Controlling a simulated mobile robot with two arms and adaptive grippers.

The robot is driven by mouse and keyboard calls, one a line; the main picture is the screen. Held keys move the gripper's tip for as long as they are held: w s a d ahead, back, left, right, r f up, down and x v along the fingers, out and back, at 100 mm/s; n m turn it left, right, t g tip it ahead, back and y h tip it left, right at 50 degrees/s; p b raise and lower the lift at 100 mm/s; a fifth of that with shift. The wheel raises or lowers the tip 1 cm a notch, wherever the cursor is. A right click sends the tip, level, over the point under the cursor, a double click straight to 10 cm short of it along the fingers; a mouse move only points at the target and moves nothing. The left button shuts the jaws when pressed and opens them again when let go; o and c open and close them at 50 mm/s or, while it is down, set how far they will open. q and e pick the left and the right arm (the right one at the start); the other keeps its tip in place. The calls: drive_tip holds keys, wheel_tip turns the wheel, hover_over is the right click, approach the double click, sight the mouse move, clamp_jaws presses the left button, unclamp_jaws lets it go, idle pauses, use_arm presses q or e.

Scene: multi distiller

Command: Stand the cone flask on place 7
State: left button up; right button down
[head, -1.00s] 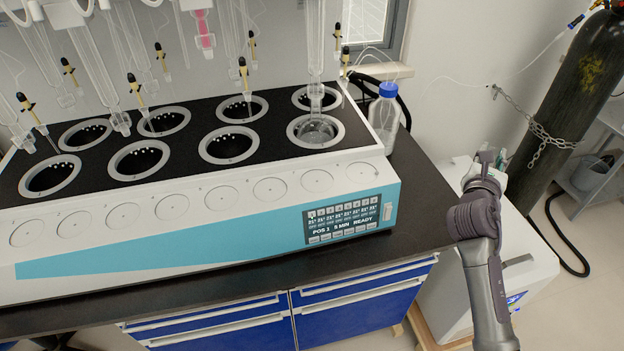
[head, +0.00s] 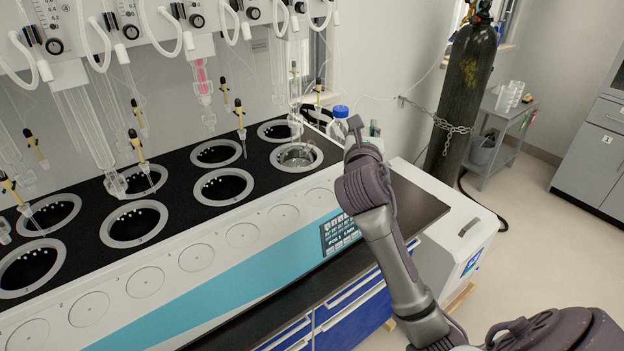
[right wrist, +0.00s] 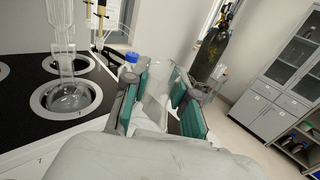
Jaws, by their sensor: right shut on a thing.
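My right gripper (right wrist: 158,92) is shut on a clear glass thing, which looks like the cone flask (right wrist: 160,84); its outline is faint between the green finger pads. In the head view the right gripper (head: 362,140) is beyond the right end of the distiller, its fingers mostly hidden by my own wrist. The distiller (head: 230,270) has two rows of ringed dark wells. The front-right well (head: 297,157) holds a round glass vessel, which also shows in the right wrist view (right wrist: 70,97). I cannot read clearly which place is 7. My left gripper is not in view.
A blue-capped bottle (head: 339,122) stands behind the gripper at the bench's right end. Glass tubes and black-tipped yellow rods (head: 136,145) hang over the wells. A chained gas cylinder (head: 460,90), a grey cart (head: 510,130) and a white floor unit (head: 450,215) stand to the right.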

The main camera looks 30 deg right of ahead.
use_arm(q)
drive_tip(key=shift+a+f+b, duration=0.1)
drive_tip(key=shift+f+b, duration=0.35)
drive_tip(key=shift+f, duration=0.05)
use_arm(e)
drive_tip(key=w+a+f, duration=0.5)
drive_tip(key=a+f, duration=0.2)
drive_tip(key=f, duration=0.2)
drive_tip(key=shift+w+a+f, duration=0.15)
drive_tip(key=shift+w+f, duration=0.1)
drive_tip(key=shift+w, duration=0.1)
drive_tip(key=shift+f, duration=0.1)
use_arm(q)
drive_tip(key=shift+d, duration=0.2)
use_arm(e)
drive_tip(key=c, duration=0.9)
unclamp_jaws()
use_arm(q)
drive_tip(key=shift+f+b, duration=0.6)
use_arm(e)
drive_tip(key=v, duration=1.2)
